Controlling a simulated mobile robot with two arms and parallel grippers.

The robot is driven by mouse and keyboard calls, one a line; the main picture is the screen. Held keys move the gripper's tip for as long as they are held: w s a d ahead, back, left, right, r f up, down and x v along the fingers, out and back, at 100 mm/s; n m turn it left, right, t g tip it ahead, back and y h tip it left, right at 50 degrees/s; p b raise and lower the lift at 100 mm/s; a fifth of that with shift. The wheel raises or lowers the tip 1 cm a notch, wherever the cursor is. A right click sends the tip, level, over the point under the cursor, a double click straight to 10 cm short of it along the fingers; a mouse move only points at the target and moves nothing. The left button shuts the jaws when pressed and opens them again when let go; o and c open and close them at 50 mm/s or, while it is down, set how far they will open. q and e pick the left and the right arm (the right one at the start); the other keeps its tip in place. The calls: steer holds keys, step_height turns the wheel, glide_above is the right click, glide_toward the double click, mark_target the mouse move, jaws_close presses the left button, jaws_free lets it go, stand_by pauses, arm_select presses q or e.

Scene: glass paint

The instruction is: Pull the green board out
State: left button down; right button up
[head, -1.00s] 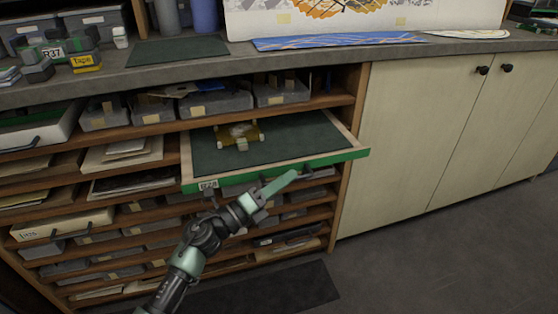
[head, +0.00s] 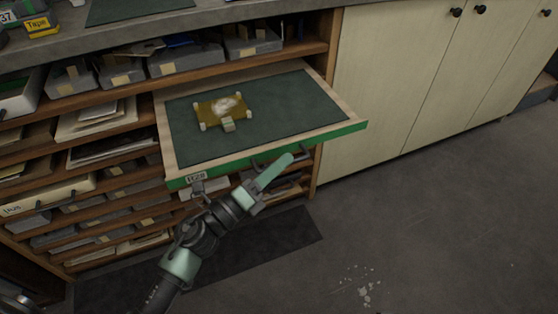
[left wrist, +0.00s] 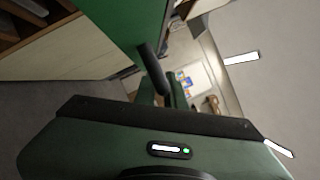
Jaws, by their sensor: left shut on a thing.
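The green board (head: 345,132) is a wide, shallow tray with a green front edge, a pale wooden rim and a dark green surface. It sticks well out of the wooden rack, its back end still at the rack. A yellow-brown piece (head: 222,108) with small pale blocks around it lies on the board. My left gripper (head: 272,174) is at the board's front edge, shut on its dark handle; the fingers partly hide the grip. In the left wrist view the green front and dark handle (left wrist: 153,70) show close up. My right gripper is not in view.
The rack (head: 315,165) holds several shelves of grey boxes, papers and a white drawer (head: 45,198). Pale cupboards (head: 400,90) stand to the right. A dark mat (head: 270,245) lies on the floor below. The floor to the right is clear apart from white specks (head: 365,287).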

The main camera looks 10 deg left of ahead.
arm_select(q)
steer(key=shift+f, duration=0.1)
steer(key=c, duration=1.5)
jaws_free()
